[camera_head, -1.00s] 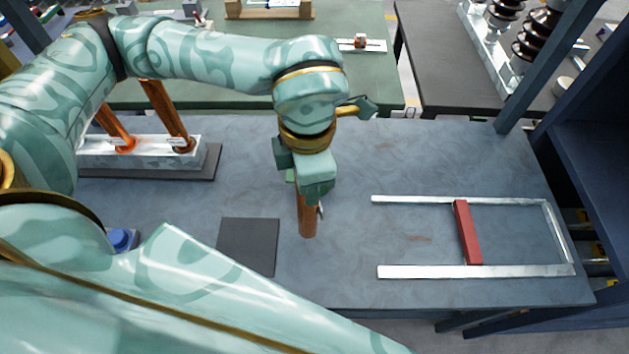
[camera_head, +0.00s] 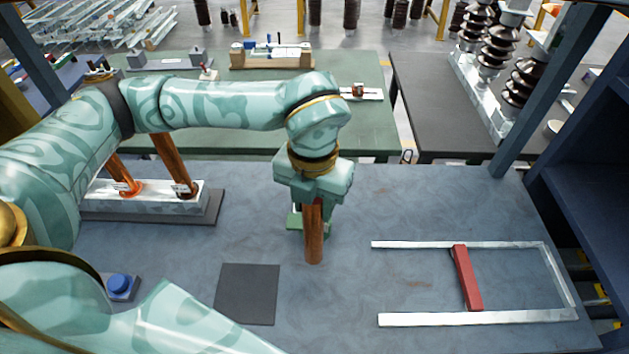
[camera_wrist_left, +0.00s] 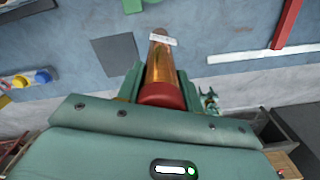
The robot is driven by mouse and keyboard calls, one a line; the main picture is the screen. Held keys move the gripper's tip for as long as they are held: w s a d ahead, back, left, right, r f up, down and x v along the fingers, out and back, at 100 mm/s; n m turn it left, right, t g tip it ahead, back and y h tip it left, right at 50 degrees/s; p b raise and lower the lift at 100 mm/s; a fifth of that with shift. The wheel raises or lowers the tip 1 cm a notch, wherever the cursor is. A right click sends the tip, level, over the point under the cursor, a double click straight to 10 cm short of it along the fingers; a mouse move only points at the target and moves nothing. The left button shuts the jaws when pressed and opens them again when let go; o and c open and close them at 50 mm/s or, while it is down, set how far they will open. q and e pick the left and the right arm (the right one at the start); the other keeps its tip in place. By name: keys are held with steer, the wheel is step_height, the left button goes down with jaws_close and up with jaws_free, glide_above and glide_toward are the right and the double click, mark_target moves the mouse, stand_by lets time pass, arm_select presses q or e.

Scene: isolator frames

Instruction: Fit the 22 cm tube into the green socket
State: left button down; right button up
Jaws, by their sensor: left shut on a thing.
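A copper-brown tube (camera_head: 314,240) hangs near upright below my left gripper (camera_head: 313,200), which is shut on its upper part. In the left wrist view the tube (camera_wrist_left: 161,65) shows a red near end and a white label towards its far end. In the head view a green block (camera_head: 294,222), seemingly the green socket, stands on the table just behind and left of the tube, partly hidden by it and the gripper. A green piece (camera_wrist_left: 132,5) also shows at the wrist view's top edge. The tube appears in front of the block; whether its lower end clears the table I cannot tell.
Two more copper tubes (camera_head: 172,160) stand in a pale rack (camera_head: 150,205) at left. A dark mat (camera_head: 247,290) and a blue button (camera_head: 119,283) lie nearer. A metal frame (camera_head: 450,319) with a red bar (camera_head: 466,277) lies at right. Between mat and frame is bare table.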

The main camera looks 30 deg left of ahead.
arm_select(q)
steer(key=w+a, duration=0.5)
steer(key=w, duration=0.5)
step_height(320, 180, down, 7)
stand_by(0.4)
steer(key=shift+d+f, duration=0.1)
steer(key=shift+d, duration=0.05)
steer(key=c, duration=0.9)
jaws_free()
step_height(320, 180, up, 12)
steer(key=shift+r+p, duration=0.15)
steer(key=shift+p, duration=0.25)
steer(key=shift+s, duration=0.15)
